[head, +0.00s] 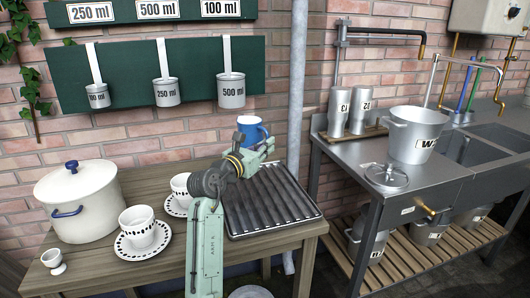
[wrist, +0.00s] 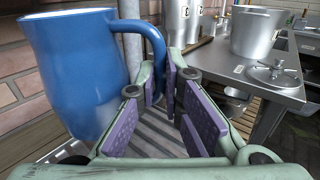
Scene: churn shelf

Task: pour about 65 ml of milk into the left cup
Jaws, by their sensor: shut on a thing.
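A blue jug (head: 250,130) is upright at the back of the wooden table, above or on the ribbed metal tray. My gripper (head: 262,148) is shut on its handle; in the wrist view the gripper (wrist: 167,88) has purple pads around the handle and the jug (wrist: 80,70) fills the left side. What is inside the jug is hidden. The left cup (head: 139,219), white with a dark pattern, stands upright on a patterned saucer (head: 122,248) at the front of the table. A second such cup (head: 180,181) stands behind it to the right, partly hidden by my arm.
A white lidded pot (head: 80,205) with blue handles stands at left, a small egg cup (head: 53,259) before it. The ribbed tray (head: 290,190) lies right of the cups. Measuring cups hang on the wall. A steel sink bench (head: 340,155) stands at right beyond a vertical pipe (head: 297,80).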

